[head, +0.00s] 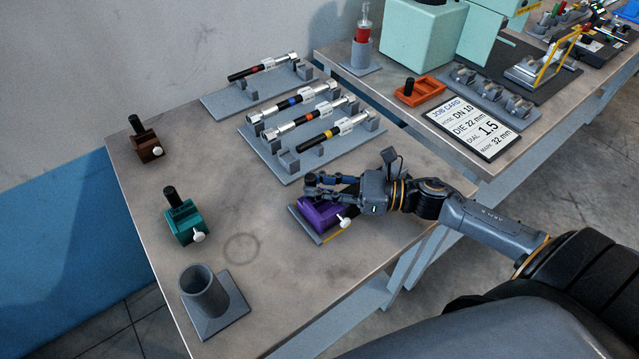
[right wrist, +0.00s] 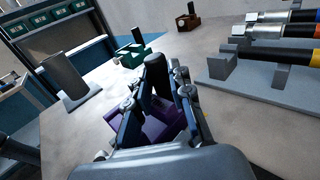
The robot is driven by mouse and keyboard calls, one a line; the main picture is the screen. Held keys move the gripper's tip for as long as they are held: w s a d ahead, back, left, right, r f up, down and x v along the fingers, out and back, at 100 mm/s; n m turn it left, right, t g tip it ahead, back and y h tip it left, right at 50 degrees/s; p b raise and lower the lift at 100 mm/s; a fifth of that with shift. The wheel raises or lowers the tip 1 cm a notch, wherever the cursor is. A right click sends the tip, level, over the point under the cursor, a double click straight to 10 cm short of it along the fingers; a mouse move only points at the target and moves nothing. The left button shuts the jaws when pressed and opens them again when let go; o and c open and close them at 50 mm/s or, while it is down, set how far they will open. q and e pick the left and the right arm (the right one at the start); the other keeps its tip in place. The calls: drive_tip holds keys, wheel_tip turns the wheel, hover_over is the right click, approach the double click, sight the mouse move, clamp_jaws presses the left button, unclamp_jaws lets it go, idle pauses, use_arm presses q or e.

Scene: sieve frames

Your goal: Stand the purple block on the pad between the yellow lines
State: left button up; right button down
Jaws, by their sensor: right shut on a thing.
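The purple block (head: 318,214) is at the right edge of the near table, with a white knob on its side. It is over the grey pad (head: 304,224); a yellow line (head: 334,236) shows at its near side. The other line is hidden, and I cannot tell whether the block touches the pad. My right gripper (head: 314,186) is shut on the block's black upright handle. In the right wrist view, the fingers flank that handle (right wrist: 157,75) above the purple body (right wrist: 150,132). My left gripper is not in view.
A teal block (head: 184,222) and a brown block (head: 147,146) stand at the left. A grey cup on a plate (head: 205,292) is at the front. Racks with hose fittings (head: 312,120) lie behind. A job card (head: 473,125) and orange block (head: 420,90) are on the other table.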

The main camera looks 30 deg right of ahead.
drive_tip(key=shift+f, duration=0.15)
drive_tip(key=c, duration=1.1)
unclamp_jaws()
drive_tip(key=v, duration=1.2)
